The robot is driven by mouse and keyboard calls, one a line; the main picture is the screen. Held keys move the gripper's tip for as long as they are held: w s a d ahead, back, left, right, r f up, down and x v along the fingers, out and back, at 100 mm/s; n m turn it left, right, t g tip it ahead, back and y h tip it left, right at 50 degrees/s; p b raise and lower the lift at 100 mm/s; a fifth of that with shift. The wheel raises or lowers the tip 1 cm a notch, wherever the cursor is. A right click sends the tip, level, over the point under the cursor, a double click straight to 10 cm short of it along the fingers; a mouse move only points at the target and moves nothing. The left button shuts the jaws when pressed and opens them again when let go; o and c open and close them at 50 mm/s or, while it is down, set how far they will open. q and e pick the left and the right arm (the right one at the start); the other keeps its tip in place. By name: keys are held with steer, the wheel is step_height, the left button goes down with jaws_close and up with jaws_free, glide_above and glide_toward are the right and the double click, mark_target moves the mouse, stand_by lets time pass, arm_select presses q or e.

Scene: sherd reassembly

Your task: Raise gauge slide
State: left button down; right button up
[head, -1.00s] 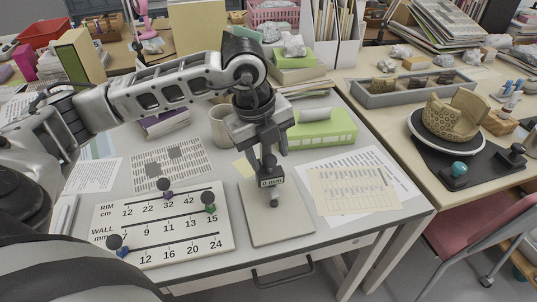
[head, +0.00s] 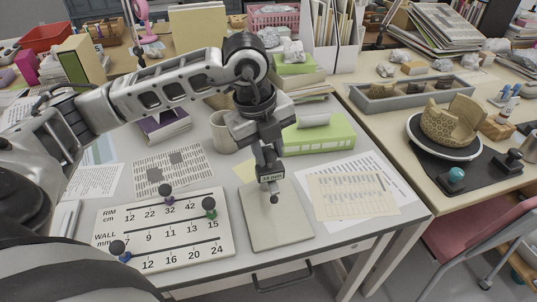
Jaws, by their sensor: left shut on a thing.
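The gauge slide (head: 272,178) is a small grey block with a little dark-on-light readout, too small to read surely, and a short tip below. It stands over the pale flat gauge plate (head: 278,225) on the grey table. My left gripper (head: 269,160) comes down from above and is shut on the slide; the fingers hide its upper part. The tip hangs a little above the plate. My right gripper is not in view.
A white board (head: 165,255) with RIM and WALL scales and dark-knobbed pegs lies left of the plate. Printed sheets (head: 350,195) lie to the right. A beige mug (head: 222,132) and a green box (head: 318,138) stand behind. A partly built pot (head: 452,122) sits on the right table.

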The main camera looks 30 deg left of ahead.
arm_select(q)
steer(key=shift+r, duration=0.95)
steer(key=shift+f, duration=0.1)
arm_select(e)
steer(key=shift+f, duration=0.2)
arm_select(q)
steer(key=c, duration=1.1)
jaws_free()
steer(key=shift+c, duration=0.2)
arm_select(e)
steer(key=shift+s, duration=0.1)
arm_select(q)
steer(key=shift+r, duration=0.35)
step_height(320, 180, up, 15)
steer(key=s+a+p, duration=0.1)
steer(key=s, duration=0.1)
steer(key=shift+s+a, duration=0.25)
steer(key=shift+s, duration=0.1)
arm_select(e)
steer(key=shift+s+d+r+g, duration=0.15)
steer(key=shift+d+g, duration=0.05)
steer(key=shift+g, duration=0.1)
